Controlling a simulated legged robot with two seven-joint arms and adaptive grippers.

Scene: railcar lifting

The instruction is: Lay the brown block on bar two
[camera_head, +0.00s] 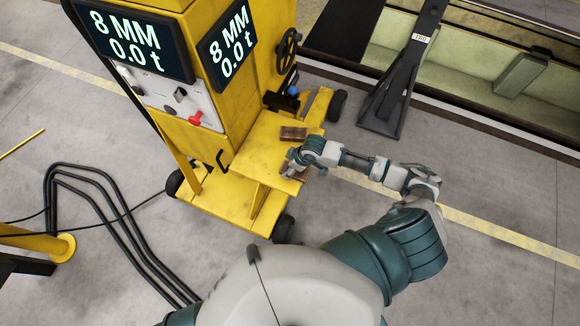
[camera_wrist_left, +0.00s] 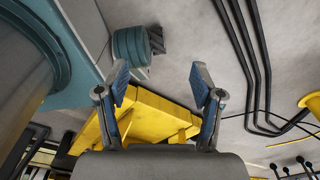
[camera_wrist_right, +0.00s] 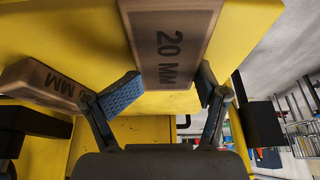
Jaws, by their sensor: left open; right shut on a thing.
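A brown block marked "20 MM" (camera_wrist_right: 172,45) is between the fingers of my right gripper (camera_wrist_right: 168,84) in the right wrist view. The gripper is shut on it, over the yellow shelf of the machine. In the head view my right gripper (camera_head: 292,166) is at the shelf's near part and mostly hides the held block. A second brown block (camera_head: 293,133) lies on the shelf just behind; it also shows at the left in the right wrist view (camera_wrist_right: 42,83). My left gripper (camera_wrist_left: 160,76) is open and empty. I cannot tell which part is bar two.
The yellow wheeled machine (camera_head: 205,145) has displays reading 8 MM and 0.0 t. A dark stand (camera_head: 395,85) marked "150" is at the upper right by the pit edge. Black cables (camera_head: 110,225) lie on the floor at left. Floor at right is clear.

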